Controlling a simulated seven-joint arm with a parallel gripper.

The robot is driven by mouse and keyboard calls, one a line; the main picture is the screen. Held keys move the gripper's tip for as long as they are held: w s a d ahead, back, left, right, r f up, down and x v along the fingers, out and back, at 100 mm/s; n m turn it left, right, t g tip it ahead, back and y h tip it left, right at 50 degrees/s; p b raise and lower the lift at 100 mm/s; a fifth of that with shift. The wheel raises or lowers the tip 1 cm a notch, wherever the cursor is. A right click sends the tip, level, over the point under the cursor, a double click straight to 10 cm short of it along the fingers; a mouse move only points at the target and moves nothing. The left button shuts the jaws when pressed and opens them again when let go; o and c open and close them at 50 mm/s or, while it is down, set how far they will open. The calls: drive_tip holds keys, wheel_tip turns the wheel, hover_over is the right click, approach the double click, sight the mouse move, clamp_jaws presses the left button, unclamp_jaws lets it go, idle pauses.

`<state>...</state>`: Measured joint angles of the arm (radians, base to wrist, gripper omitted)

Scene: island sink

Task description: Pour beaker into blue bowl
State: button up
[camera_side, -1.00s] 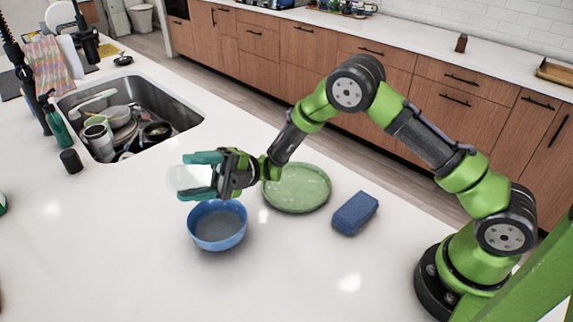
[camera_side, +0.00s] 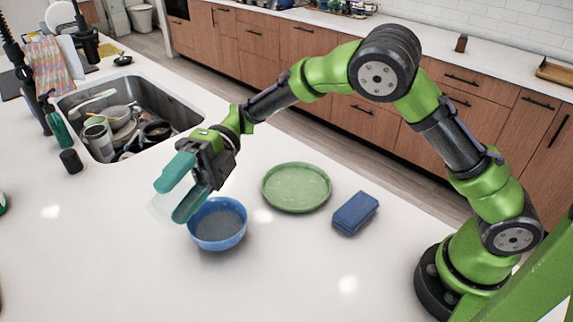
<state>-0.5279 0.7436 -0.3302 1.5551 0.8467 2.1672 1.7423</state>
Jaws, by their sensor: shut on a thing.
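The blue bowl (camera_side: 219,238) stands upright on the white counter, below and to the right of my gripper. My gripper (camera_side: 182,189) has teal fingers pointing down and to the left, at the bowl's upper left edge. It is shut on the clear beaker (camera_side: 162,208), which is very faint against the white counter. The beaker's outline, tilt and contents are hard to make out. The bowl's inside looks grey-blue; I cannot tell whether it holds anything.
A green plate (camera_side: 297,188) lies behind and right of the bowl. A blue sponge-like block (camera_side: 355,213) lies right of the plate. A sink (camera_side: 185,112) full of dishes is at the upper left, with a dark cup (camera_side: 71,161) near its edge. The front counter is clear.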

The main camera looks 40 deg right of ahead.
sight(201, 192)
drive_tip(key=s+a+n+g+h, duration=0.1)
drive_tip(key=s+n+g+h, duration=0.2)
drive_tip(key=s+n+h, duration=0.4)
drive_tip(key=w+d+t+h, duration=0.1)
drive_tip(key=h, duration=0.1)
drive_tip(key=w+d+f+n+t+h, duration=0.1)
drive_tip(key=w+h, duration=0.1)
drive_tip(key=w+d+f+n+t+h, duration=0.1)
drive_tip(key=w+h, duration=0.1)
drive_tip(key=shift+d+t+h, duration=0.3)
drive_tip(key=shift+d+t, duration=0.05)
drive_tip(key=shift+t, duration=0.05)
drive_tip(key=w+d+r+t+h, duration=0.1)
drive_tip(key=w+d+t+h, duration=0.1)
drive_tip(key=w+d+t, duration=0.3)
drive_tip(key=w, duration=0.3)
drive_tip(key=shift+d+r, duration=0.15)
drive_tip(key=shift+r, duration=0.05)
